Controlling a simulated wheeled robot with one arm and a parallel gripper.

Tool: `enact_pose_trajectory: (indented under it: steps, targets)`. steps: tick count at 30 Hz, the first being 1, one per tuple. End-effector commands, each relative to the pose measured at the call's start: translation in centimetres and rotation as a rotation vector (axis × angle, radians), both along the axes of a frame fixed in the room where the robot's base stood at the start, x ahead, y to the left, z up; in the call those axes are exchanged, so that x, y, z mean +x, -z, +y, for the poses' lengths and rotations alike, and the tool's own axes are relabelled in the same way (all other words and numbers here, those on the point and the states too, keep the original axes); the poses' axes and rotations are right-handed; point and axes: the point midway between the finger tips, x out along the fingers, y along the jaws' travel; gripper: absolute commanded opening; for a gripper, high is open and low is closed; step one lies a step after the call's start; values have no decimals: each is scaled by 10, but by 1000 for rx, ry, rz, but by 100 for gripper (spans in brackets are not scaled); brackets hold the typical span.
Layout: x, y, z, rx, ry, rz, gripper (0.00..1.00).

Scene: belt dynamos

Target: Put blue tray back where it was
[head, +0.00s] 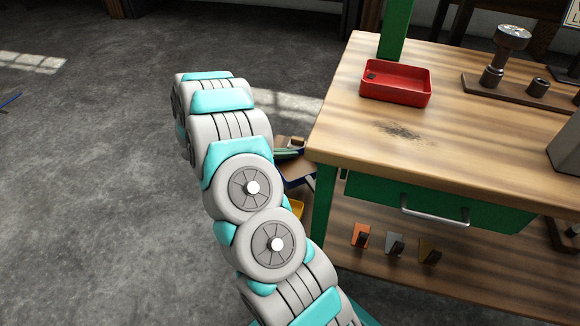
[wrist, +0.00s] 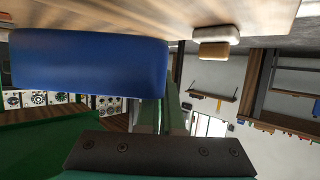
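A blue tray (wrist: 90,62) fills the upper left of the wrist view, close to the camera and against a wooden surface (wrist: 220,12). A dark bar with screws, part of my gripper (wrist: 160,153), spans the bottom of that view. The fingers cannot be made out, so I cannot tell whether they touch the tray. In the head view my arm reaches away to the left of the bench, and its gripper end is hidden. A small blue-edged thing (head: 297,183) shows beside the bench, partly behind my arm; I cannot tell if it is the same tray.
The wooden workbench (head: 420,145) stands at right, with a red tray (head: 396,84) and a board of metal parts (head: 505,86) on top. A green drawer (head: 440,205) is below, above a shelf with small coloured pieces. The floor (head: 90,180) at left is open.

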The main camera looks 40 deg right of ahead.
Motion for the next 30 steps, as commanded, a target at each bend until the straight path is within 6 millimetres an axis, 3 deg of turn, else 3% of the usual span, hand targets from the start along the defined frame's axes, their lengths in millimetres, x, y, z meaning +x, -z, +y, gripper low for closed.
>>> enact_pose_trajectory:
  steps: [15, 26, 30]
  targets:
    - [0, 50, -1, -2, 0, 1, 0]
    - [0, 54, 0, -1, -1, 1, 0]
    - [0, 54, 0, -1, -1, 1, 16]
